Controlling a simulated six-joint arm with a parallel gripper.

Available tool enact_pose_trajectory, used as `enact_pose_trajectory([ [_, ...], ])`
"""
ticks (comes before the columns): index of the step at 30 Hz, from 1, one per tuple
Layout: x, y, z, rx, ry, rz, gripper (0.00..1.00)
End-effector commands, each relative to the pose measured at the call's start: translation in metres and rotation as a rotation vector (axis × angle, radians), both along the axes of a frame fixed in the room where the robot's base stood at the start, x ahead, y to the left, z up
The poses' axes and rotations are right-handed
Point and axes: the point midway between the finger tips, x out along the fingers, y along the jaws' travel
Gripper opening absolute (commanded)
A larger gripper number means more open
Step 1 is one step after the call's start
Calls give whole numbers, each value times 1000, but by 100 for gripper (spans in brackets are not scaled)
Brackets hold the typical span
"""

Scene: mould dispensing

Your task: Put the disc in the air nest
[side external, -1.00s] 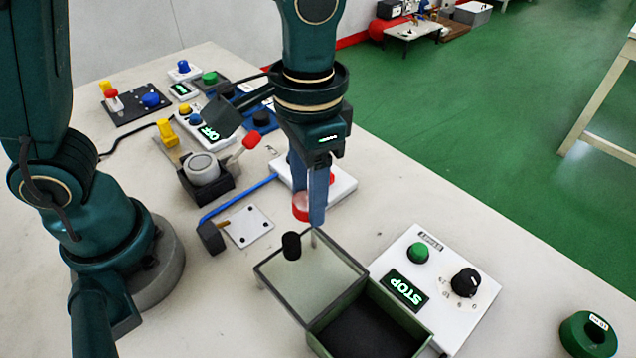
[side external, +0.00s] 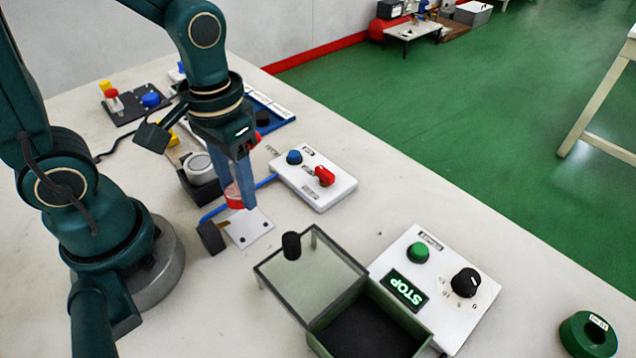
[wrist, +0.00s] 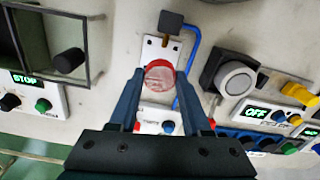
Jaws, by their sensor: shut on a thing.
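The disc (side external: 232,194) is round and reddish-rimmed, and its face looks clear and pinkish in the wrist view (wrist: 159,77). My gripper (side external: 240,203) is shut on it, with the blue fingers pointing down; in the wrist view (wrist: 160,82) a fingertip lies on each side of it. The disc is held above the bench near a white plate (side external: 258,228) with small holes. At the plate's edge stand a dark block (side external: 210,238) and a brass piece, with a blue tube (side external: 212,213). No label shows which part is the air nest. In the wrist view the disc covers one end of the plate (wrist: 152,48).
A white box (side external: 325,188) with a blue button and red knob stands behind the plate. A green-walled tray (side external: 395,307) with an open clear lid (side external: 318,262) is at front right, beside the STOP panel (side external: 455,310). A round grey fixture (side external: 197,168) sits left.

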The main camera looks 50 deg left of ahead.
Motion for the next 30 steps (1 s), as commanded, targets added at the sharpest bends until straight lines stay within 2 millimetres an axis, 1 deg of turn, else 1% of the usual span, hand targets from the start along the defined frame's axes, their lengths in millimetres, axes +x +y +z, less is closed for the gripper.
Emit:
enact_pose_trajectory([
  [1, -1, 0, -7, 0, 6, 0, 0],
  [6, -1, 0, -26, 1, 7, -1, 0],
  [13, -1, 0, -45, -1, 4, -1, 0],
  [19, -1, 0, -53, -1, 2, -1, 0],
  [30, 0, 0, -53, -1, 0, -1, 0],
])
